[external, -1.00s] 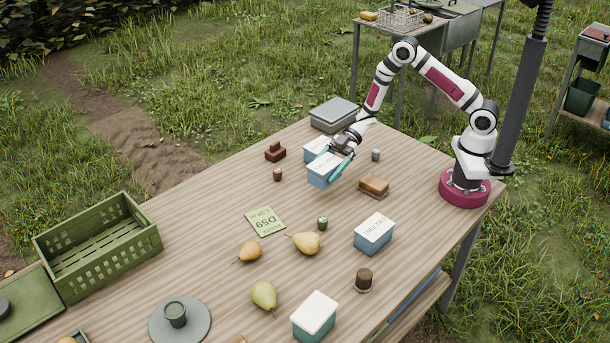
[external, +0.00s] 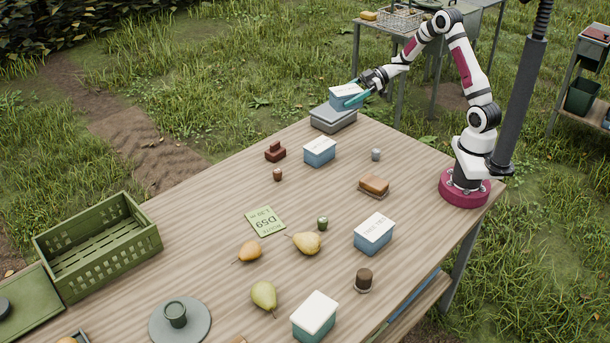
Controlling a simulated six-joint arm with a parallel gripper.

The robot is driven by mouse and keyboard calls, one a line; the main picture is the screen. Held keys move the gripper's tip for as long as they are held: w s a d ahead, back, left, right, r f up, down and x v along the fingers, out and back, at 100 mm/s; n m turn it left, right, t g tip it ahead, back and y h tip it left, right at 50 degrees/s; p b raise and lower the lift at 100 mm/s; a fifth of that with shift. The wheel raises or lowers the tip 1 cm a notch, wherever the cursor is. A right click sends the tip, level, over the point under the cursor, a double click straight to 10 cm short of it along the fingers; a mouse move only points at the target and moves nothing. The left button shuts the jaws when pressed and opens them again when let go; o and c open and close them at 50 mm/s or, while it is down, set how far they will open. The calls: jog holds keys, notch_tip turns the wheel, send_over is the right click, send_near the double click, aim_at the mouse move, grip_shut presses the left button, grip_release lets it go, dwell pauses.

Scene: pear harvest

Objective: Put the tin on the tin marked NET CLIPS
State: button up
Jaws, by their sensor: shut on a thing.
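My gripper (external: 357,98) is shut on a blue tin with a white lid (external: 346,91). The held tin is level and raised, overlapping the top of a grey box in view. Three similar tins stand on the table: one behind the middle (external: 320,154), one at the right (external: 373,235) and one at the front (external: 314,318). The right tin has dark lettering on its lid, too small to read surely. Lettering on the back tin is not legible, and the front tin's lid looks plain. I cannot tell which is marked NET CLIPS.
The grey box (external: 333,120) stands at the table's back corner, under the held tin in view. A dark red block (external: 275,152), a brown brush-like block (external: 374,184), small pots, pears and a green card (external: 265,221) are spread about. A green crate (external: 98,245) stands left.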

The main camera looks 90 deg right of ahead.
send_over(320, 144)
jog(key=f, duration=0.6)
jog(key=shift+s+d+f, duration=0.1)
jog(key=shift+s+d, duration=0.15)
jog(key=shift+s, duration=0.05)
jog(key=f, duration=0.4)
jog(key=shift+w+a, duration=0.25)
jog(key=shift+w, duration=0.1)
jog(key=shift+f, duration=0.3)
jog(key=o, duration=1.4)
jog(key=shift+f, duration=0.15)
